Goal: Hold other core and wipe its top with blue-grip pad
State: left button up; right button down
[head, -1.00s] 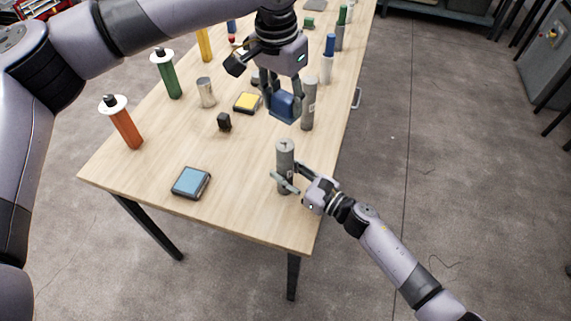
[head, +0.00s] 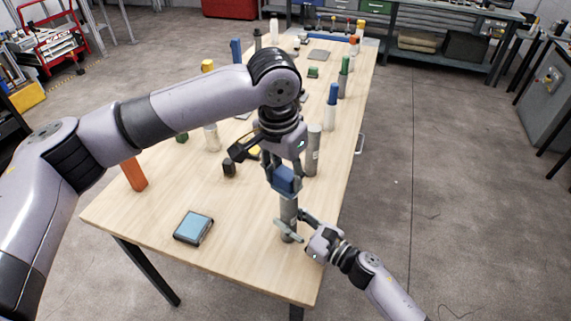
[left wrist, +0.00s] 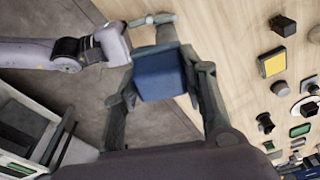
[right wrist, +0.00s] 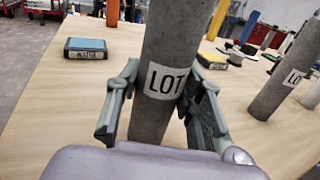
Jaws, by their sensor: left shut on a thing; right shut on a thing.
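A grey cylindrical core (head: 289,212) stands upright near the table's front right corner. Its white "LOT" label shows in the right wrist view (right wrist: 166,80). My right gripper (head: 290,230) is shut around its lower part. My left gripper (head: 284,178) is shut on the blue-grip pad (head: 286,182), directly over the core's top. The pad's blue block fills the space between the left fingers in the left wrist view (left wrist: 160,75). The pad hides the core's top, so I cannot tell whether they touch. Another grey core (head: 312,152) stands upright behind, also labelled (right wrist: 289,75).
A light-blue-topped block (head: 193,228) lies on the table (head: 240,275) at front left. The front middle of the table is clear.

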pick_arm(q)
jog(key=shift+f, duration=1.6)
jog(key=shift+w+f, duration=0.4)
jog(key=shift+f, duration=0.25)
jog(key=shift+c, duration=0.6)
jog(key=w, duration=0.2)
jog(key=w+d, duration=0.1)
jog(key=w, duration=0.1)
jog(key=shift+f, duration=0.15)
jog(key=shift+s+a, duration=0.25)
jog(key=shift+s, duration=0.85)
jog(key=shift+s+a, duration=0.2)
jog(key=shift+s, duration=0.85)
jog(key=r, duration=0.2)
jog(key=shift+s+r, duration=0.3)
jog(key=shift+r, duration=2.9)
jog(key=shift+f, duration=0.15)
